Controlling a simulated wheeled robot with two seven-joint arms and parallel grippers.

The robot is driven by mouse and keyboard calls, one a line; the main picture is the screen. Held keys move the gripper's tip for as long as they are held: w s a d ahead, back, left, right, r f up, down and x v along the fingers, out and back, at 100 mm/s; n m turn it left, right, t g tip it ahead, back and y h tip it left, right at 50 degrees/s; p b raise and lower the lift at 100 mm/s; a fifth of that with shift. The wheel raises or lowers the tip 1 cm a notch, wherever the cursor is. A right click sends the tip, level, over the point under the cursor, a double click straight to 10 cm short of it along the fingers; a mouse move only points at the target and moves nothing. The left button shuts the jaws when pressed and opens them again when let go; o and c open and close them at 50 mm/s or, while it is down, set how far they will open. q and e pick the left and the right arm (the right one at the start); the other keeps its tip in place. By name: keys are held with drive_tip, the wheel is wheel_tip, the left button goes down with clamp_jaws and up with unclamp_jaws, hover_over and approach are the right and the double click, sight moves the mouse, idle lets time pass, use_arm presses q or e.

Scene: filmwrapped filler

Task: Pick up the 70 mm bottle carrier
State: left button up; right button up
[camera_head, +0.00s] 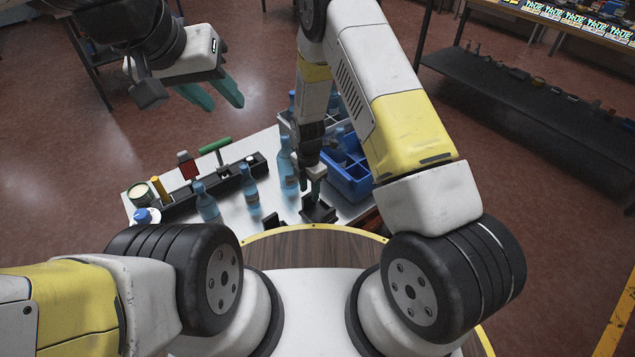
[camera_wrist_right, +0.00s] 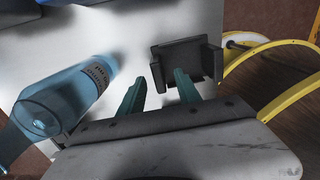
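Two small black bracket-like carriers sit near the front edge of the table. One carrier (camera_head: 319,212) is directly below my right gripper (camera_head: 313,188); the other carrier (camera_head: 274,221) is to its left. No size marking is readable, so I cannot tell which is 70 mm. In the right wrist view, a black carrier (camera_wrist_right: 187,62) with upright side walls lies just beyond the teal fingertips. My right gripper also shows there (camera_wrist_right: 158,84), fingers apart with nothing between them. My left gripper (camera_head: 222,98) is raised away from the table at upper left, open and empty.
Blue bottles stand on the table, one (camera_head: 251,192) left of the carriers; a bottle (camera_wrist_right: 68,98) is close in the wrist view. A blue crate (camera_head: 349,180) is right of my right gripper. A black rack (camera_head: 185,203) lies at left.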

sight(309, 194)
wheel_tip(309, 194, down, 4)
drive_tip(key=shift+a+f, duration=0.15)
drive_tip(key=shift+f, duration=0.05)
drive_tip(key=shift+c, duration=0.2)
clamp_jaws()
